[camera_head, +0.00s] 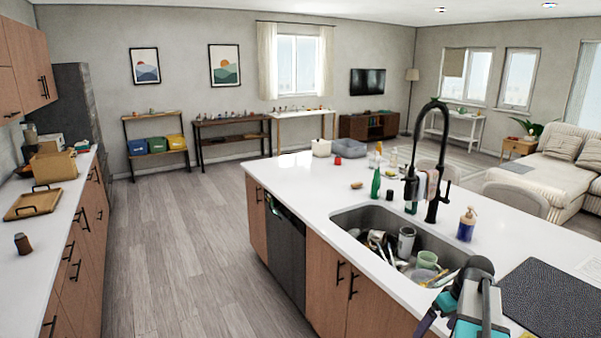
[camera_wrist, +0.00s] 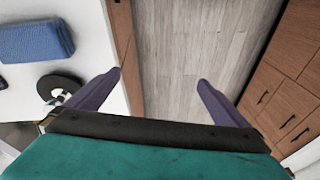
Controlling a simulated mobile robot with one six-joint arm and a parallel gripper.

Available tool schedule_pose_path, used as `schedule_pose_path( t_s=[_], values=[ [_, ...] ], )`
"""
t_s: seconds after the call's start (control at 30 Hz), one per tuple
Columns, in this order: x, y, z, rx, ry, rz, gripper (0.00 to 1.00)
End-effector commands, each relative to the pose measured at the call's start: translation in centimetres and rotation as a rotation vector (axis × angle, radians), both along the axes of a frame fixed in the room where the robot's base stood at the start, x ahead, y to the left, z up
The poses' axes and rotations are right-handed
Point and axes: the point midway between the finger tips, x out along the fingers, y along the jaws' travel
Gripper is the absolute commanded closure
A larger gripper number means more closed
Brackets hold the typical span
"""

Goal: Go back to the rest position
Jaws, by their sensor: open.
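My gripper (camera_wrist: 160,77) is open in the wrist view, with its two purple fingers spread wide and nothing between them. Wooden floor shows beyond the gap, with the edge of a white counter behind the left finger. In the head view, part of my teal and grey arm shows at the lower right, over the near edge of the island (camera_head: 300,180), by the sink. The fingertips cannot be made out clearly there.
The sink (camera_head: 345,218) holds several dishes. A black faucet (camera_head: 440,185) rises behind it, beside a soap bottle (camera_head: 466,225). A blue folded item (camera_wrist: 36,40) lies on the counter in the wrist view. The aisle floor (camera_head: 190,230) is clear.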

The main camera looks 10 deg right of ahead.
Motion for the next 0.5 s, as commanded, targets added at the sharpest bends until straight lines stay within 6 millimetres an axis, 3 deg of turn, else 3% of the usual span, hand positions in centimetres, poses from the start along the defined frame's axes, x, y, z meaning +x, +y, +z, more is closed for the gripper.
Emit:
schedule_pose_path(
  t_s=[0.03,0.5],
  values=[
    [0.6,1.9,-0.9,0.002,0.012,0.0,0.0],
    [3.7,15.3,-7.9,-0.027,0.108,-0.054,0.0]
  ],
)
